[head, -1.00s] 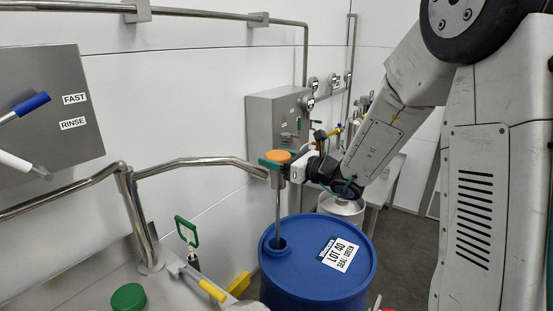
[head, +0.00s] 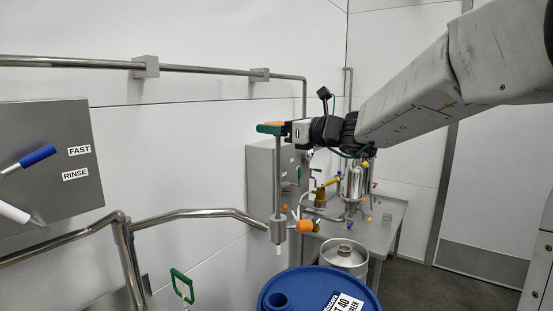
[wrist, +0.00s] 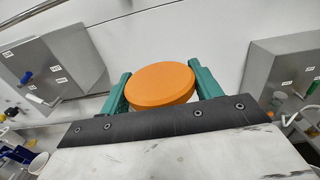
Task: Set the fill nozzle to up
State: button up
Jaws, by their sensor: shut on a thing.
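The fill nozzle (head: 277,180) is a thin upright metal rod running through a collar (head: 278,230) at the end of the bent pipe. Its short lower tip shows just below the collar, clear above the bung hole of the blue drum (head: 325,285). An orange knob (head: 306,226) sticks out to the right of the collar. My gripper (head: 270,128) is shut on the orange cap at the rod's top, well above the collar. In the wrist view the round orange cap (wrist: 160,85) sits between the two green fingers.
The bent pipe (head: 190,215) runs left from the collar. A grey panel (head: 45,165) labelled FAST and RINSE is on the left wall. A grey box (head: 262,180) is behind the rod. A steel keg (head: 345,257) and a bench with fittings stand at the back right.

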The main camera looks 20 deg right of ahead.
jog(key=shift+r, duration=2.35)
jog(key=o, duration=1.4)
jog(key=shift+s, duration=0.1)
jog(key=shift+s+d, duration=0.1)
jog(key=shift+d, duration=0.05)
jog(key=v, duration=0.7)
jog(key=shift+s, duration=0.15)
jog(key=shift+d, duration=0.1)
